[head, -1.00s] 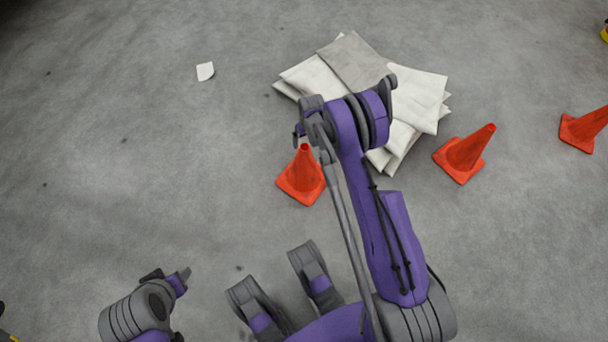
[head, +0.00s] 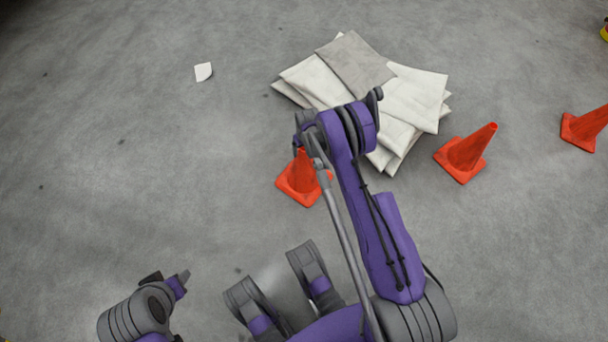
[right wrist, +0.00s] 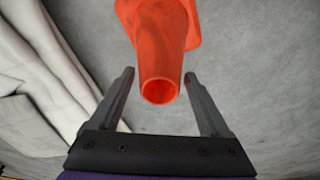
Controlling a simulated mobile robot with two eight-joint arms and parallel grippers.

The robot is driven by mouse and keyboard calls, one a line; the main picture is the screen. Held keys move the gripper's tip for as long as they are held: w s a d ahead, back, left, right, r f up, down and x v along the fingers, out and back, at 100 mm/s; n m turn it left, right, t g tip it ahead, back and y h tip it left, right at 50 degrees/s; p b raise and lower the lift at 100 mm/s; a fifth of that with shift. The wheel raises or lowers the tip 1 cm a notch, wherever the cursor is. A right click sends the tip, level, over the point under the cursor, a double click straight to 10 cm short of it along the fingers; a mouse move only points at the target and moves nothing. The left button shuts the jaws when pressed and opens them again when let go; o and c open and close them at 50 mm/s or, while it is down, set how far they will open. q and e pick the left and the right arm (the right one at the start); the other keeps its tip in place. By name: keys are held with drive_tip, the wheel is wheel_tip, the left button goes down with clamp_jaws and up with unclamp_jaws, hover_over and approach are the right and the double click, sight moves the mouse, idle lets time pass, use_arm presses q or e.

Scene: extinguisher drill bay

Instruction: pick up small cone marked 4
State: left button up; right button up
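Three orange-red cones stand on the grey floor in the head view: a near one (head: 299,184), a middle one (head: 466,155) and one at the right edge (head: 588,128). I can read no number on any. My right gripper (head: 297,140) is at the top of the near cone, and my arm hides part of it. In the right wrist view my right gripper (right wrist: 158,76) is open, with a cone's hollow top (right wrist: 160,91) between its fingers in the picture; contact cannot be told. My left gripper (head: 170,279) is low at the left, away from the cones.
A pile of white and grey folded sheets (head: 415,95) lies behind and right of the near cone. White sheets (right wrist: 35,75) also fill the left of the right wrist view. A small white scrap (head: 203,72) lies farther back. The floor at left is clear.

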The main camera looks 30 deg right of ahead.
clamp_jaws()
drive_tip(key=shift+r, duration=0.15)
